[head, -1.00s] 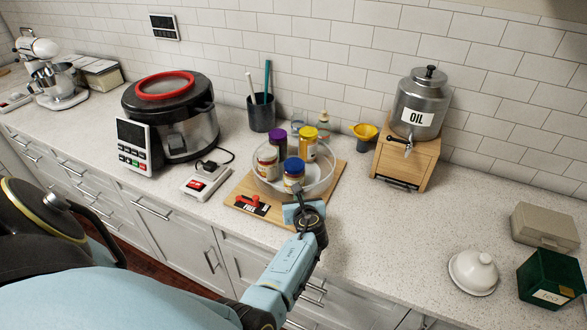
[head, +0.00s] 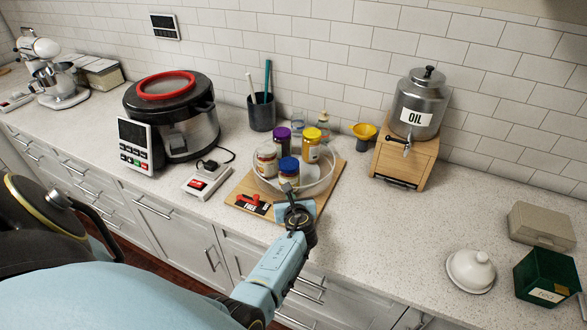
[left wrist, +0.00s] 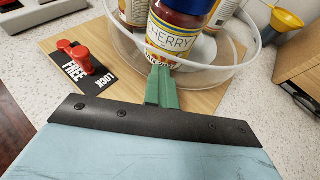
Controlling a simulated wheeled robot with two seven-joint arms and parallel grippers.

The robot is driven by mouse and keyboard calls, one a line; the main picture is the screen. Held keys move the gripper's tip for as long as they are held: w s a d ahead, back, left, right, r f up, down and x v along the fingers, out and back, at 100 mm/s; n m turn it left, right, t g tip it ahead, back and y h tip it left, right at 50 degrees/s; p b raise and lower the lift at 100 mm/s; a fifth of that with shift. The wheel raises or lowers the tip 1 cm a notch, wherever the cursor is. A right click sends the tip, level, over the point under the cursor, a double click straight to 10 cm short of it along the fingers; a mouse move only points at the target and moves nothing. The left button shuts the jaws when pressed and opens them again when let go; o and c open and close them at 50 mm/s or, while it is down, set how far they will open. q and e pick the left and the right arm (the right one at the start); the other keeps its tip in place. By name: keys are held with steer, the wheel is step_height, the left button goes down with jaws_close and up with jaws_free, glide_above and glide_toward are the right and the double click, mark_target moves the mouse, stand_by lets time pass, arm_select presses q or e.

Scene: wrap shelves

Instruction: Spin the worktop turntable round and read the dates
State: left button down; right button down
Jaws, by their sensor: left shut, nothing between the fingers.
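The turntable, a clear round tray with a raised rim (head: 322,186), sits on a wooden board (head: 240,192). It carries jars with purple (head: 282,133), yellow (head: 312,134), whitish (head: 266,151) and blue (head: 289,163) lids. The blue-lidded one reads CHERRY in the left wrist view (left wrist: 172,32); a smaller label below is partly covered by my fingers, and I read no date. My left gripper (head: 288,187) is shut and empty at the near rim, its green fingertips (left wrist: 161,72) in front of the cherry jar. Whether they touch is unclear. My right gripper is out of view.
A red lever (left wrist: 88,62) on a FREE/LOCK plate (left wrist: 77,75) is on the board, left of my fingers. An oil dispenser (head: 418,105) and yellow funnel (head: 363,131) stand right.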

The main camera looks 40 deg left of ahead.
arm_select(q)
steer(key=shift+s+d+r+p, duration=0.1)
steer(key=shift+s+d+p, duration=0.2)
steer(key=shift+s+p, duration=0.2)
steer(key=shift+s+d, duration=0.55)
steer(key=shift+s, duration=0.3)
steer(key=shift+d, duration=0.1)
steer(key=shift+s+d+r, duration=0.15)
steer(key=shift+s+d, duration=0.3)
steer(key=v, duration=1.2)
